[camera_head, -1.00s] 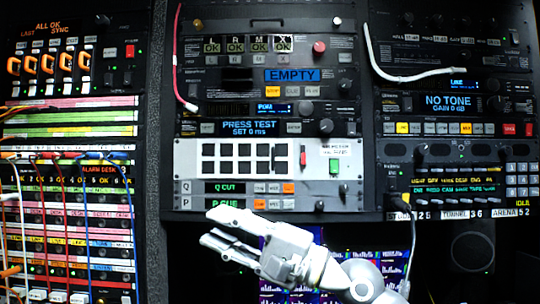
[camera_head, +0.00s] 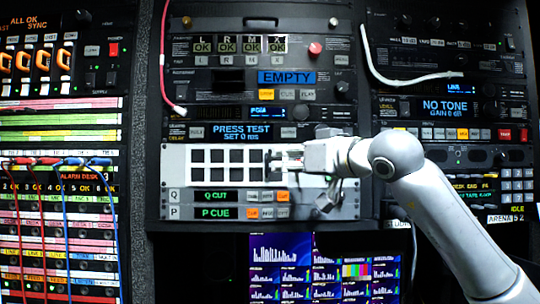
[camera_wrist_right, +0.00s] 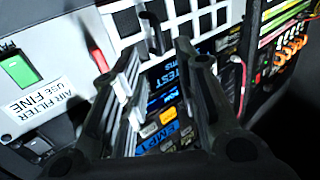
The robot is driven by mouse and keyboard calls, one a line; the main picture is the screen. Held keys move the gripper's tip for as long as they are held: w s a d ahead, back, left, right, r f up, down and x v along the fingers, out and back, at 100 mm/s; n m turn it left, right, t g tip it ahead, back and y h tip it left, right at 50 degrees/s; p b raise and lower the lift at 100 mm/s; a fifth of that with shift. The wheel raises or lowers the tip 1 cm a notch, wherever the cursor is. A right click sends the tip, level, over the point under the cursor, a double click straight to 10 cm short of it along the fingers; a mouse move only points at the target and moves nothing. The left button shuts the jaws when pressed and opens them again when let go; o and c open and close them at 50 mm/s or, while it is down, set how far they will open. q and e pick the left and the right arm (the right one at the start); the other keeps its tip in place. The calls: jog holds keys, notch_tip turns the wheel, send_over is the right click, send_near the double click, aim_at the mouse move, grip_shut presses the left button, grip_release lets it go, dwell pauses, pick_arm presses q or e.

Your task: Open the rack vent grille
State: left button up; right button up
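The vent grille (camera_head: 213,179) is a white rack panel with two rows of black square openings, and it looks flat in the rack. In the right wrist view it shows at the top (camera_wrist_right: 212,18). My right gripper (camera_head: 274,161) is in front of the grille's right end and covers part of it. I cannot tell if a finger touches the panel. My left gripper is not in view.
A green switch (camera_wrist_right: 20,70) and an air filter label (camera_wrist_right: 42,100) are beside the latch. Q CUT and P CUE rows (camera_head: 217,212) lie below the grille. A red cable (camera_head: 163,65) hangs at upper left, and patch cables (camera_head: 65,215) fill the left rack.

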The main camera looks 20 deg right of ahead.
aim_at(270, 160)
jog(key=p+x, duration=0.2)
jog(key=x, duration=0.5)
jog(key=shift+f, duration=0.1)
jog(key=shift+d, duration=0.1)
grip_shut()
